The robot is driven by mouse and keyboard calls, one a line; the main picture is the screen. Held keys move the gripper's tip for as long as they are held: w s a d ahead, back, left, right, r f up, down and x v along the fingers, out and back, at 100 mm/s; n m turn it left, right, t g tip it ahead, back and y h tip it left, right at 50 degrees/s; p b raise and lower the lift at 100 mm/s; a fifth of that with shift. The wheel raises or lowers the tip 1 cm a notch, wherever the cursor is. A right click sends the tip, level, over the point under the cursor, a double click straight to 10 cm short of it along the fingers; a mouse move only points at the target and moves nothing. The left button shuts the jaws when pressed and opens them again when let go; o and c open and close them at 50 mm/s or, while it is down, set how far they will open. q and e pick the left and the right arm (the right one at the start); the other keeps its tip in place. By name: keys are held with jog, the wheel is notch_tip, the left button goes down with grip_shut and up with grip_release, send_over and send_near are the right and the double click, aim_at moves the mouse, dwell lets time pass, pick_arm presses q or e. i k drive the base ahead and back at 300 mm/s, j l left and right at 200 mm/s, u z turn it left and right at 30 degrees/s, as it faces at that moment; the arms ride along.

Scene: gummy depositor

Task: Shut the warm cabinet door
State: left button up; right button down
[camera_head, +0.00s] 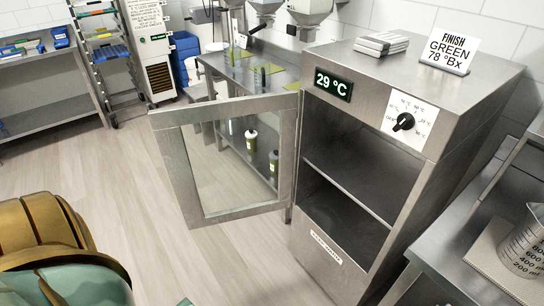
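The warm cabinet (415,160) is a steel box with a dark display reading 29 °C and a black dial (403,122) on its upper front. Its door (183,175), a steel frame around a clear pane, stands wide open, swung out to the left from the cabinet's left front edge. The opening shows a bare middle shelf (350,178) and no items that I can see. Neither of my grippers is in view. Gold and teal parts at the lower left appear to be mine.
A steel bench (225,68) with green bottles stands behind the door, partly seen through its pane. A side table (440,275) with a measuring jug (525,250) is at the right. A sign (450,50) stands on the cabinet. Floor (130,190) left of the door is clear.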

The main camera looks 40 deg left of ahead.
aim_at(165, 124)
jog(key=j+z, duration=0.65)
jog(key=j, duration=0.2)
jog(key=k+j+z, duration=0.1)
jog(key=j+z, duration=0.25)
jog(key=k+j, duration=0.1)
jog(key=j, duration=0.35)
jog(key=k+j+z, duration=0.15)
jog(key=j, duration=0.25)
jog(key=k+j, duration=0.15)
jog(key=j, duration=0.25)
jog(key=k+j+z, duration=0.15)
jog(key=j, duration=0.3)
jog(key=k+j, duration=0.15)
jog(key=j, duration=0.25)
jog(key=k+j+z, duration=0.15)
jog(key=j, duration=0.25)
jog(key=k+j, duration=0.2)
jog(key=j, duration=0.15)
jog(key=k+j, duration=0.2)
jog(key=j, duration=0.2)
jog(key=k+j, duration=0.15)
jog(key=j, duration=0.25)
jog(key=k+j+z, duration=0.1)
jog(key=z, duration=0.15)
jog(key=j, duration=0.1)
